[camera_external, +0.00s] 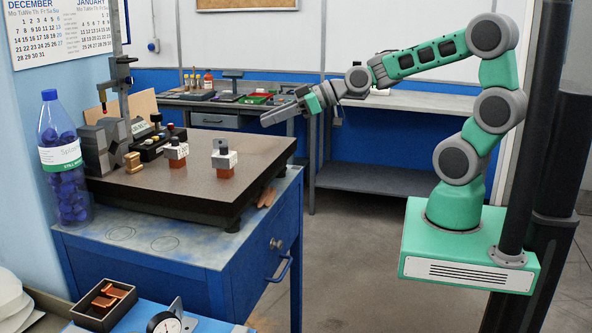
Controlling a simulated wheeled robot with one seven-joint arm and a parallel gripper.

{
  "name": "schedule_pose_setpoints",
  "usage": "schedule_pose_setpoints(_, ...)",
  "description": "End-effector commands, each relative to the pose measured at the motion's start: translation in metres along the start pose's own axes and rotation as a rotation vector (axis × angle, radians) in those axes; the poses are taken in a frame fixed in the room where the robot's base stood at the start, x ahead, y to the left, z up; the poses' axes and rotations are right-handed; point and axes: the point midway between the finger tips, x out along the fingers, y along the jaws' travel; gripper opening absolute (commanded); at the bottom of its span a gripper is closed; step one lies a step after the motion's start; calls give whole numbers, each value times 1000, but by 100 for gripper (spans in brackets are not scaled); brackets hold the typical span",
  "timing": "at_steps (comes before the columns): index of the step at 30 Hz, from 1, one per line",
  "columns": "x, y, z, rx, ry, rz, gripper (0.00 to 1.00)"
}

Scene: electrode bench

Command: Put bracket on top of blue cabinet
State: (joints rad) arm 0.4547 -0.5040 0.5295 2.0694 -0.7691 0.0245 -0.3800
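A small grey metal piece with an upright plate, which looks like the bracket (178,308), stands on a blue surface at the bottom edge, beside a dial gauge. The blue cabinet (190,285) stands in the left half, with a drawer and handle on its right side. A dark slab covers much of its top, leaving a worn bare strip (150,238) at the front. My gripper (264,122) is in the air beyond the slab's far right corner, pointing left and away from the bracket. Its fingers look close together, but the side angle hides any gap.
On the slab (215,185) stand two small blocks with white labels (223,160), grey metal blocks (98,150) and a tall stand. A bottle of blue caps (62,165) is at the left. An open box (104,305) and the dial gauge (163,323) are near the bracket.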

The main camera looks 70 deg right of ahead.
Motion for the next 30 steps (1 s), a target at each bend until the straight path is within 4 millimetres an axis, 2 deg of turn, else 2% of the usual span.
schedule_pose_setpoints(3, 7, -1, 5, 0, 7, -2, 28)
schedule_pose_setpoints(6, 37, -4, 14, -2, 59, -4, 28)
schedule_pose_setpoints(12, 60, -3, 1, -4, 90, -1, 28)
schedule_pose_setpoints(17, 81, -2, -2, -3, 89, 0, 28)
schedule_pose_setpoints(22, 112, 0, -3, -4, 88, 0, 28)
schedule_pose_setpoints(25, 121, 0, -3, -5, 90, 1, 28)
schedule_pose_setpoints(30, 123, 0, -2, -5, 91, 3, 28)
